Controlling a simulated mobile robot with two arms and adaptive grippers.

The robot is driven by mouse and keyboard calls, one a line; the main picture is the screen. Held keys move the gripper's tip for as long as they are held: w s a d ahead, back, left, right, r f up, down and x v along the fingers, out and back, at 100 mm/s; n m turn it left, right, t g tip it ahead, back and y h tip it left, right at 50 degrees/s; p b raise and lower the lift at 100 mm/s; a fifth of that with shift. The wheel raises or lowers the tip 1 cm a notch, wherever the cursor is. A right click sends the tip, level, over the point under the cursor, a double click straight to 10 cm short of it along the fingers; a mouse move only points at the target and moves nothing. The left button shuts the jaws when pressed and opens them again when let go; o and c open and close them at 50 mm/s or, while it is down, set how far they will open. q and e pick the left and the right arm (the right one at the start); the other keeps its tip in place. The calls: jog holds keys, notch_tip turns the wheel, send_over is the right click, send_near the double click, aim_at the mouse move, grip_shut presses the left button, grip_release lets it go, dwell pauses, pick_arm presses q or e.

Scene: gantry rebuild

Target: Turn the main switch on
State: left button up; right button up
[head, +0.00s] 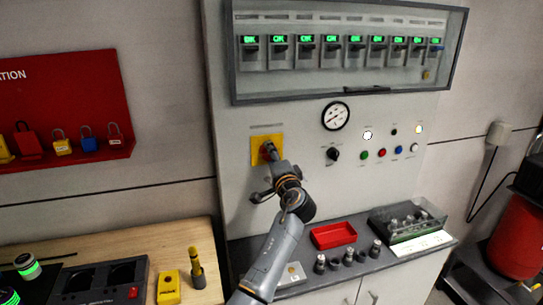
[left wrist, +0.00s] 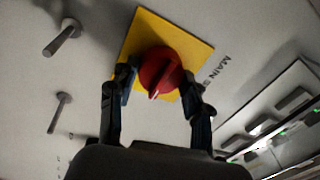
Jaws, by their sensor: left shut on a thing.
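The main switch is a red rotary knob (left wrist: 160,72) on a square yellow plate (left wrist: 192,48), with a "MAIN" label beside it in the left wrist view. In the head view, the yellow plate (head: 258,143) is on the grey panel below the breaker box, and the gripper largely hides the knob. My left gripper (head: 269,153) is at the knob; in the left wrist view its two fingers (left wrist: 160,90) are on opposite sides of the knob, shut on it. The knob's raised ridge lies slanted in that view. My right gripper is not in view.
A breaker box (head: 345,88) with several green-lit breakers sits above. A gauge (head: 336,116), a black selector (head: 333,154) and coloured buttons are to the right. A red tray (head: 333,235) lies on the ledge below. Padlocks hang on a red board (head: 75,95) at left.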

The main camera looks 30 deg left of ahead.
pick_arm(q)
jog(key=shift+r, duration=0.2)
jog(key=o, duration=1)
jog(key=shift+o, duration=0.8)
jog(key=shift+w+a+f, duration=0.1)
jog(key=shift+a+f, duration=0.05)
jog(key=shift+f, duration=0.05)
jog(key=r+v, duration=0.1)
jog(key=v, duration=1.1)
jog(key=shift+f, duration=0.5)
